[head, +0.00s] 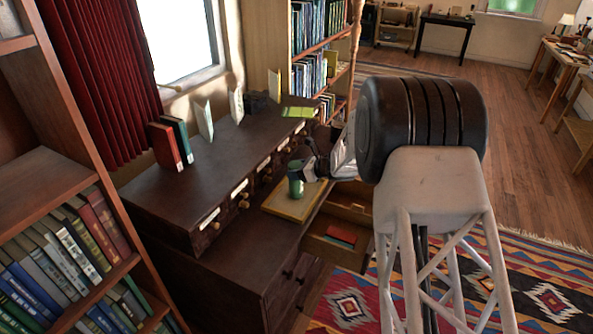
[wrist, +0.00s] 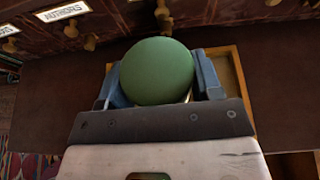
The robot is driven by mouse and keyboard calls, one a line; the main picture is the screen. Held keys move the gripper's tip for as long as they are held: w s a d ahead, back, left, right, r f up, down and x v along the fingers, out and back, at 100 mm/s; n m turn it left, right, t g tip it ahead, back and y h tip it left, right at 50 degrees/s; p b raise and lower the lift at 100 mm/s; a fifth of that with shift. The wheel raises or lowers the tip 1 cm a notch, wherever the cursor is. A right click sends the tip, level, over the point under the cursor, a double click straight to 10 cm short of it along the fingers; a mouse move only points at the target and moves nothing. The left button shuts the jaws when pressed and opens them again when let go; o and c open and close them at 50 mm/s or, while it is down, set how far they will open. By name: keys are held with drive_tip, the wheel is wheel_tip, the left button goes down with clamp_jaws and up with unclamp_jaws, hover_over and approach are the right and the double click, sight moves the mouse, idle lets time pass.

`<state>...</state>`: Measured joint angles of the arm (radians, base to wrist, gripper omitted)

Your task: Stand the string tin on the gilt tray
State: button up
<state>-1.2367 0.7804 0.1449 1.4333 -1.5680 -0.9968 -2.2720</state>
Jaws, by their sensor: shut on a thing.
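The string tin is a green, round-topped cylinder (head: 296,187), upright in the head view. My gripper (head: 303,172) is shut on it from above. In the wrist view the tin's green top (wrist: 157,68) sits between the two blue fingers. The gilt tray (head: 288,211) is a flat yellow-gold tray lying on the dark cabinet top. Its rim also shows in the wrist view (wrist: 239,82), behind and right of the tin. The tin is over the tray; I cannot tell whether its base touches it. The gripper and tin hide part of the tray.
A raised dark drawer unit (head: 185,185) with labels and knobs runs behind the tray. Red and green books (head: 165,146) and upright cards stand on it. An open drawer (head: 335,240) juts out below the tray. The cabinet top left of the tray is clear.

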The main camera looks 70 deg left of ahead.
idle(0.3)
drive_tip(key=o, duration=1)
drive_tip(key=shift+f, duration=0.1)
drive_tip(key=shift+o, duration=0.2)
drive_tip(key=v, duration=1.2)
drive_tip(key=shift+w, duration=0.1)
